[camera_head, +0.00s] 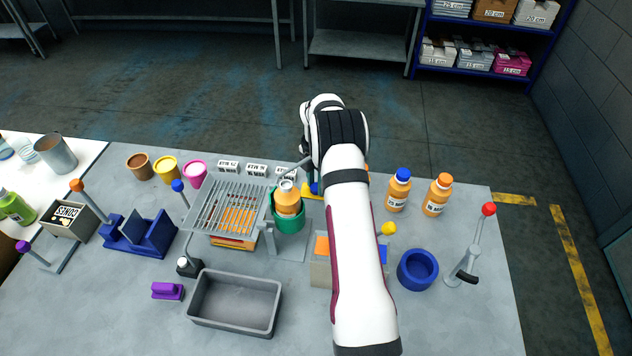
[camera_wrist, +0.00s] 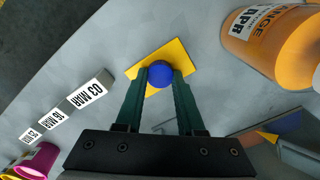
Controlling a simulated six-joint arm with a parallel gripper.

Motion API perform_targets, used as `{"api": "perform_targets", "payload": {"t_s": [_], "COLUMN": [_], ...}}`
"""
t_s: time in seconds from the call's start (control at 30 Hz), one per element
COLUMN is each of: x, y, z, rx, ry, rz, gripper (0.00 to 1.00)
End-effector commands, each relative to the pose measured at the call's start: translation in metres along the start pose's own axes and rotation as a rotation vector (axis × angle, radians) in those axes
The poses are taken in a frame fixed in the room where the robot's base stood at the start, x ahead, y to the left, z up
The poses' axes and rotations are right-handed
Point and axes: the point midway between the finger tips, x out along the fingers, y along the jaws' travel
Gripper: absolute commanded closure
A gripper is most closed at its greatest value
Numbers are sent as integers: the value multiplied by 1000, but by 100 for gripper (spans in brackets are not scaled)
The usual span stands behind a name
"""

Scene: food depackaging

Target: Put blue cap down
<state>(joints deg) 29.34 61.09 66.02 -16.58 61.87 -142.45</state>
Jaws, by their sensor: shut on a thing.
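The blue cap (camera_wrist: 160,74) is between the fingertips of my gripper (camera_wrist: 160,80) in the wrist view. My gripper is shut on it. Below the cap is a yellow square pad (camera_wrist: 178,50), seen around the cap; whether the cap touches it I cannot tell. In the head view the yellow pad (camera_head: 308,193) shows just left of my arm, which hides most of the gripper. An open orange bottle (camera_head: 288,199) with no cap stands in a green holder (camera_head: 289,224) to the left.
A blue-capped bottle (camera_head: 399,190) and an orange-capped bottle (camera_head: 437,196) stand to the right. Date blocks (camera_wrist: 91,89) stand left of the pad in the wrist view. A metal grate (camera_head: 228,207) and grey bin (camera_head: 235,301) are to the left and front.

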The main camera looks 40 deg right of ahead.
Motion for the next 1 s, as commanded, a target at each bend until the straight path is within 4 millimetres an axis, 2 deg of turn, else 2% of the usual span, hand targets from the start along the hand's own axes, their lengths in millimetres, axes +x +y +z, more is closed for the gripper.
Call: {"api": "perform_targets", "payload": {"t_s": [0.03, 0.07, 0.2, 0.47, 0.53, 0.67, 0.83, 1.0], "x": [2, 1, 1, 0, -5, -36, -85, -115], "y": [0, 0, 0, 0, 0, 1, 1, 1], "z": [0, 0, 0, 0, 0, 1, 1, 0], "rx": [0, 0, 0, 0, 0, 1, 0, -1], "ry": [0, 0, 0, 0, -1, -3, -3, -1], "rz": [-1, 0, 0, 0, 2, 4, 4, 2], "gripper": [100, 57, 33, 33, 33, 33, 33, 33]}}
